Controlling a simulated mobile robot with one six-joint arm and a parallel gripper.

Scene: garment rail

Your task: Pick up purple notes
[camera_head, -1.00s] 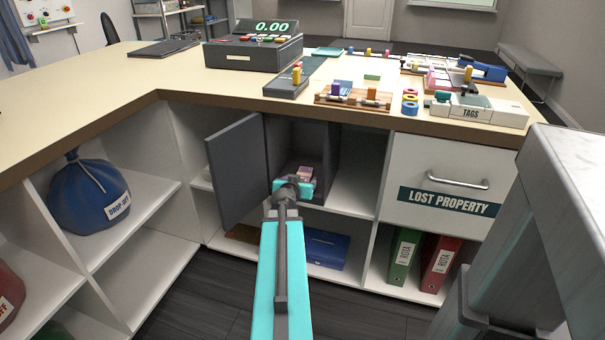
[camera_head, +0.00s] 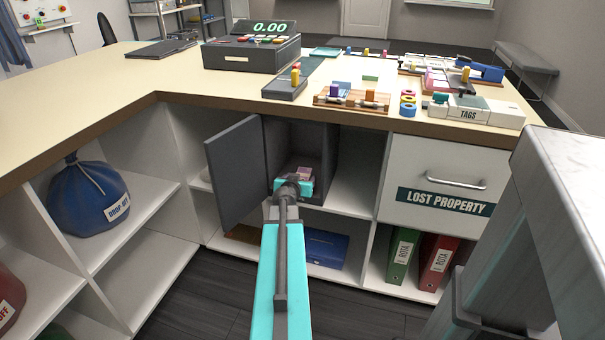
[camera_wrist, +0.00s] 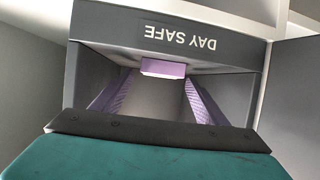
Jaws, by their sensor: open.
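A small bundle of purple notes (camera_wrist: 163,68) lies inside the open dark grey safe. It also shows in the camera_head view (camera_head: 305,173), just beyond the end of my arm. My gripper (camera_wrist: 158,88) reaches into the safe opening with its two lilac-padded fingers spread wide. The notes appear ahead of and between the fingertips, with nothing held. In the camera_head view my teal gripper (camera_head: 304,187) is small and its fingers are mostly hidden.
The safe door (camera_head: 236,170) stands open to the left. The safe's frame (camera_wrist: 170,34) reads DAY SAFE, upside down in the wrist view. The counter (camera_head: 180,83) overhangs above. A LOST PROPERTY drawer (camera_head: 440,178) and an empty shelf (camera_head: 355,190) are to the right.

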